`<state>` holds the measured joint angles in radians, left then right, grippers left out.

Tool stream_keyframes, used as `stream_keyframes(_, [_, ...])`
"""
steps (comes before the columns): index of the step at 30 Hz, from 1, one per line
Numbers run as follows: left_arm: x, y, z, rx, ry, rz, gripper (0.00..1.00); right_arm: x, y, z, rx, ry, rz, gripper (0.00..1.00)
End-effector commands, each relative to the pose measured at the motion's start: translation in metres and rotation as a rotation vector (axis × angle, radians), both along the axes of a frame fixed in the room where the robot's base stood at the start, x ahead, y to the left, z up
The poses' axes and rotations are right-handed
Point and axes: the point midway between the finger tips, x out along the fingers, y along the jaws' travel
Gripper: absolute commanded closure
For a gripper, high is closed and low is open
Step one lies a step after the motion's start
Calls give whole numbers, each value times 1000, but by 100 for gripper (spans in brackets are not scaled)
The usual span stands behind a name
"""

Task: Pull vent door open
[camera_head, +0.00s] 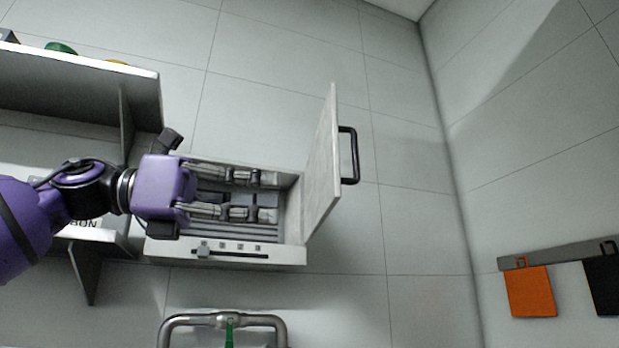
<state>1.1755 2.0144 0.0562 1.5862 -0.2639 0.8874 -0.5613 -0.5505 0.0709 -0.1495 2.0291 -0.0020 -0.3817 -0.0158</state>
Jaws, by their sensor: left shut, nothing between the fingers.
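The vent is a pale box on the tiled wall with dark slats inside. Its vent door (322,165) is a light panel hinged at the box's right side. It stands swung wide open, sticking out from the box. A black bar handle (350,155) is on the door's outer, right-hand face. My left gripper (272,196), on a purple arm from the left, is in front of the vent opening, left of the door. My right gripper is not in view.
A slider strip (230,252) runs along the vent's lower edge. A grey shelf (75,72) is at the left, close to my arm. A metal rail (222,319) is below. An orange board (530,291) hangs at the right.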

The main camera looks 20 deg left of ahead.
Motion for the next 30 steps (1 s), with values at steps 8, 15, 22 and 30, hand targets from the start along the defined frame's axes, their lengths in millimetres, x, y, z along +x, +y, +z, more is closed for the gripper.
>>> stream_keyframes(8, [13,-19,0,1,3,1,100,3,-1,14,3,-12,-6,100])
stream_keyframes(15, [24,-34,-2,2,5,4,100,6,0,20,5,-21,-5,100])
stream_keyframes(22, [35,-51,-3,1,6,2,100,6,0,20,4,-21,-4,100])
stream_keyframes(30, [41,-62,-1,-2,1,0,100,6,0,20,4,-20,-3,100])
